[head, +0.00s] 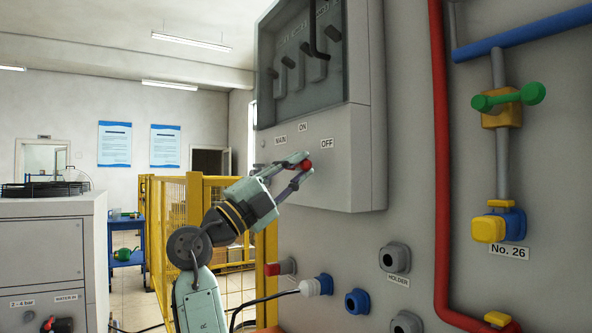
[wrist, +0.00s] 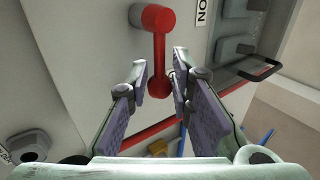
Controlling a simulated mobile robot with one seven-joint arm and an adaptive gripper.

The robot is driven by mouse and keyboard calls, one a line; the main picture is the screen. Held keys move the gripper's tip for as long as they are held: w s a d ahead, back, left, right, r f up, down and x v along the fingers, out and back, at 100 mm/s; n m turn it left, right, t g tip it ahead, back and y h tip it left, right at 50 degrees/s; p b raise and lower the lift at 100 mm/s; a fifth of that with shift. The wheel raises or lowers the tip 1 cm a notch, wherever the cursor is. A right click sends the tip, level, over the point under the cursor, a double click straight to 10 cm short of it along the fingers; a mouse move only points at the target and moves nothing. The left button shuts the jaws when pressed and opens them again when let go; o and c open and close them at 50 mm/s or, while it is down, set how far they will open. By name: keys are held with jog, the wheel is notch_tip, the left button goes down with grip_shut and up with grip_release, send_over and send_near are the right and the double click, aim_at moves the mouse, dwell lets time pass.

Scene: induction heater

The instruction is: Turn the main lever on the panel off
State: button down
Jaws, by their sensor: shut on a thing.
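The main lever is red. Its round knob (head: 306,166) shows between my fingertips in the head view, below the ON label and left of and below the OFF label (head: 326,143). In the wrist view the lever (wrist: 158,45) runs from its pivot at the top down to its knob, at a right angle to the direction of the ON label (wrist: 202,12). My gripper (head: 304,167) is shut on the lever's knob end, with one finger on either side; it also shows in the wrist view (wrist: 160,88). The OFF label is not seen in the wrist view.
The grey panel box (head: 352,170) has a windowed upper part with several switches. A red pipe (head: 440,160) runs down the wall to its right. Sockets (head: 357,301) and a green-handled valve (head: 508,97) stick out of the wall. A yellow fence (head: 180,205) stands behind my arm.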

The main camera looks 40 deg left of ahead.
jog(key=shift+d+f, duration=0.15)
jog(key=c, duration=1.5)
grip_release()
jog(key=shift+c, duration=0.2)
jog(key=v, duration=1.2)
